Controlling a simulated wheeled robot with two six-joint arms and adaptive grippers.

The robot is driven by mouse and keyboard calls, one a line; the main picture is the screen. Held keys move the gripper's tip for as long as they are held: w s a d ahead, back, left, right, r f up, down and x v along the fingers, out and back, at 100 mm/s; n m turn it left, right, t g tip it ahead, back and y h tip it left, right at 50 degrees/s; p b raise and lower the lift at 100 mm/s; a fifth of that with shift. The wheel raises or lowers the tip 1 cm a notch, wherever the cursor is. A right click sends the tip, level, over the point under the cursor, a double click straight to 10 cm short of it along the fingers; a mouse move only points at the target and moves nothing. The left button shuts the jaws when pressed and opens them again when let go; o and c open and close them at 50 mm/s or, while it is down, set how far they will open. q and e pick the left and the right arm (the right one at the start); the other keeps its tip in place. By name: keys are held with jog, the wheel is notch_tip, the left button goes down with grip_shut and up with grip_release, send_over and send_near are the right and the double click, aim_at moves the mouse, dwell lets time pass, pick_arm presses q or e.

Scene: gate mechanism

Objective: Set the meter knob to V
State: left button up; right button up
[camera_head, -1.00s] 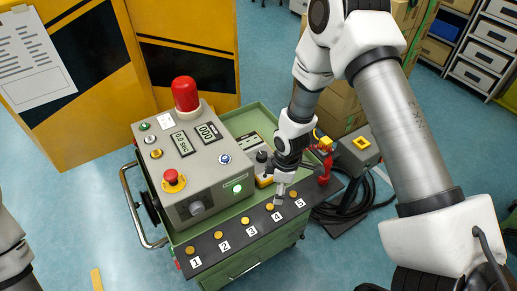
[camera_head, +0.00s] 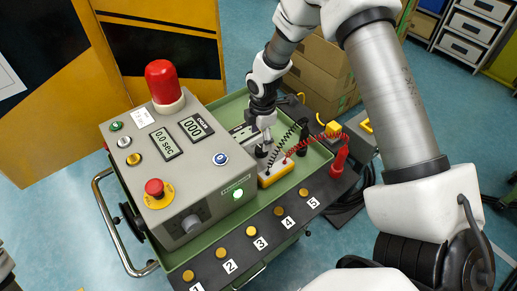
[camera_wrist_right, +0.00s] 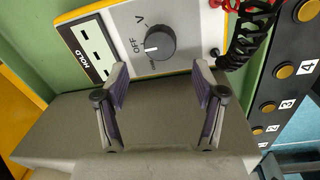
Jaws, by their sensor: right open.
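The meter is a yellow-edged grey box (camera_head: 276,173) in the green cart tray, partly hidden by my right gripper (camera_head: 264,142) above it. In the right wrist view the meter face (camera_wrist_right: 185,25) shows a dark round knob (camera_wrist_right: 158,42) with a white mark. The mark points to the lower left, near the OFF side and away from the V label. My right gripper (camera_wrist_right: 160,82) is open, its two fingers apart and empty. The knob lies ahead of the gap between the fingertips, not gripped. My left gripper is out of view.
A grey control box (camera_head: 180,165) with a red lamp (camera_head: 165,82) stands left of the meter. Coiled black and red leads (camera_head: 318,140) run beside the meter. A row of numbered yellow buttons (camera_head: 251,231) lines the cart's front edge.

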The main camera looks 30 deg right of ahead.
aim_at(260, 148)
notch_tip(260, 148, down, 6)
jog(key=shift+d+r+p, duration=0.1)
jog(key=shift+r+p, duration=0.15)
jog(key=shift+p, duration=0.1)
jog(key=shift+w+f, duration=0.2)
jog(key=shift+f, duration=0.05)
jog(key=shift+s, duration=0.1)
jog(key=c, duration=1.1)
jog(key=shift+r+m, duration=0.1)
jog(key=shift+m, duration=0.2)
jog(key=shift+c, duration=0.2)
jog(key=shift+m+p, duration=0.35)
jog(key=shift+m, duration=0.55)
jog(key=m, duration=0.2)
jog(key=shift+m, duration=0.3)
jog(key=m, duration=0.3)
jog(key=shift+m+p, duration=0.3)
jog(key=shift+p, duration=0.05)
jog(key=shift+m+g+h, duration=0.3)
jog(key=shift+m, duration=1.4)
